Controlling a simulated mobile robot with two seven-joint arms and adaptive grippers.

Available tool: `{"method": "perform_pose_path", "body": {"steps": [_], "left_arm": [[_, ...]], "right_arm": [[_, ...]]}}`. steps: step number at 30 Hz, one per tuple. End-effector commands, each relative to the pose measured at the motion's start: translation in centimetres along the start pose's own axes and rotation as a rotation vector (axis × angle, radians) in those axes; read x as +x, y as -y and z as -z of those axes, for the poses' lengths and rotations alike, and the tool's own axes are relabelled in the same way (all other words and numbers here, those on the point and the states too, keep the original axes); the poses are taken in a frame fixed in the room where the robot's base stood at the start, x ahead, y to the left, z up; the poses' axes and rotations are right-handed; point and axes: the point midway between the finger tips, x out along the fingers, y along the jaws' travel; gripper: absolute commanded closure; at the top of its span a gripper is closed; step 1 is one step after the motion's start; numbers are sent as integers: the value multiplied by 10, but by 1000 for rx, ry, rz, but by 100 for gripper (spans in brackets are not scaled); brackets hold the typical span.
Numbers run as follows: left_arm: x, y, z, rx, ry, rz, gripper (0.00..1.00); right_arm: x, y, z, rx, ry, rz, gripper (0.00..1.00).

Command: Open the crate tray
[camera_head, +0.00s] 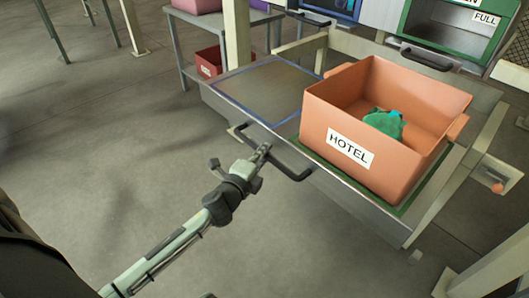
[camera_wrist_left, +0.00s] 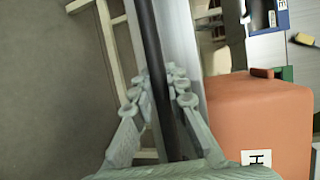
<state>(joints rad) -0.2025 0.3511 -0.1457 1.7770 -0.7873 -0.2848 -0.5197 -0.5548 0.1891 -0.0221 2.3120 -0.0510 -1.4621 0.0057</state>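The crate tray (camera_head: 222,98) is a flat metal drawer with a black bar handle (camera_head: 290,172) on its front edge. An orange crate (camera_head: 318,148) labelled HOTEL stands on its right part, with a teal bag (camera_head: 385,122) inside. My right gripper is in neither view.
A blue-outlined empty square (camera_head: 262,88) lies left of the crate on the tray. A metal side table (camera_head: 183,50) with a red bin (camera_head: 209,63) below stands behind. A green-framed station marked FULL (camera_head: 460,25) is at the back right. The floor in front is clear.

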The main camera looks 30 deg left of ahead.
Motion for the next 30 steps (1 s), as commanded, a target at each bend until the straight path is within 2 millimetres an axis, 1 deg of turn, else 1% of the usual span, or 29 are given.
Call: {"method": "perform_pose_path", "body": {"steps": [1,5,13,17,20,27,30], "left_arm": [[0,-1,0,0,1,-2,81],[0,-1,0,0,1,-1,65],[0,0,0,0,0,-1,64],[-7,-1,0,-1,0,-1,64],[-22,-2,0,-1,0,-3,64],[-74,-2,0,-2,0,-4,64],[-93,-2,0,-2,1,-4,64]], "right_arm": [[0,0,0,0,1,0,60],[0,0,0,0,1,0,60],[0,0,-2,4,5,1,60],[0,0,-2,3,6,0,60],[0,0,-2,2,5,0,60],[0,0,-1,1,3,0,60],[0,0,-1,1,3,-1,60]]}}
